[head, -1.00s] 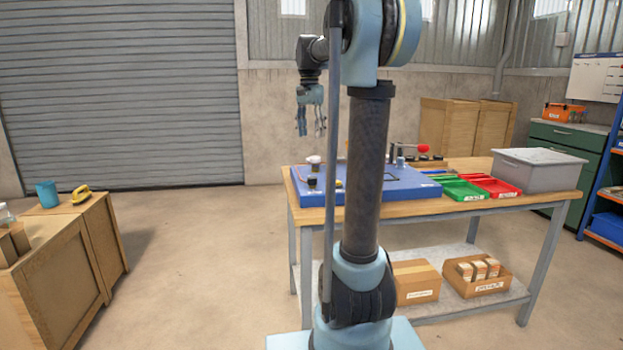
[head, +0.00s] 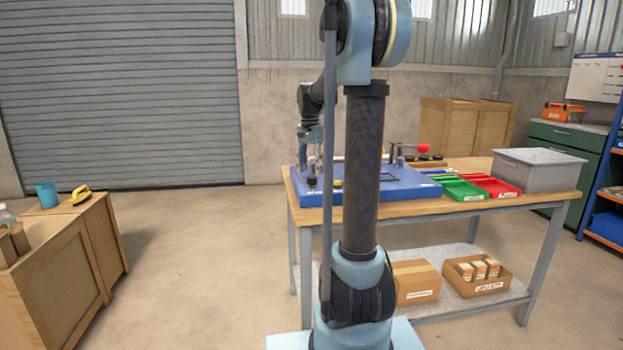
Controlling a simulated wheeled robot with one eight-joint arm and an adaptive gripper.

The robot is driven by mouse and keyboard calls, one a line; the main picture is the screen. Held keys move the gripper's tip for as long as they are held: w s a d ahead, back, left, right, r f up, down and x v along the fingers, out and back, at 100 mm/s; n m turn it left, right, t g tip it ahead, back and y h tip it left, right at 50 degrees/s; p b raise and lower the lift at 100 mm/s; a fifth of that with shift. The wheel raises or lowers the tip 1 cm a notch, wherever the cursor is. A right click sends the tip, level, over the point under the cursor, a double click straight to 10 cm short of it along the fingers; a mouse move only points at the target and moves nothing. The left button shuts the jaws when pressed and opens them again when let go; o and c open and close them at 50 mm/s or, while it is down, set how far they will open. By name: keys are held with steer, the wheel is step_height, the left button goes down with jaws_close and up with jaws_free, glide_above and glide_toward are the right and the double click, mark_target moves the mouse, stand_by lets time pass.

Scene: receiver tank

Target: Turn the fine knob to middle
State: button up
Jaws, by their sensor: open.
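A blue panel (head: 405,187) lies on the left part of the wooden workbench. A small black knob (head: 312,183) shows at its left end, with a small yellow spot (head: 337,183) to the right of it. I cannot tell which control is the fine knob, and no setting is readable at this size. My gripper (head: 309,168) is open and points down over the left end of the panel, close to the black knob. I cannot tell whether it touches anything. A white-topped part there is hidden behind my gripper, and my arm hides the middle of the panel.
A red-tipped lever (head: 423,148) stands at the panel's back. Green (head: 462,189) and red (head: 496,187) trays and a grey lidded bin (head: 538,170) fill the bench's right side. A wooden cabinet (head: 70,250) stands at the left, with open floor between.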

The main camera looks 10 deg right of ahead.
mark_target(312, 177)
steer(key=shift+f, duration=1.8)
steer(key=c, duration=1)
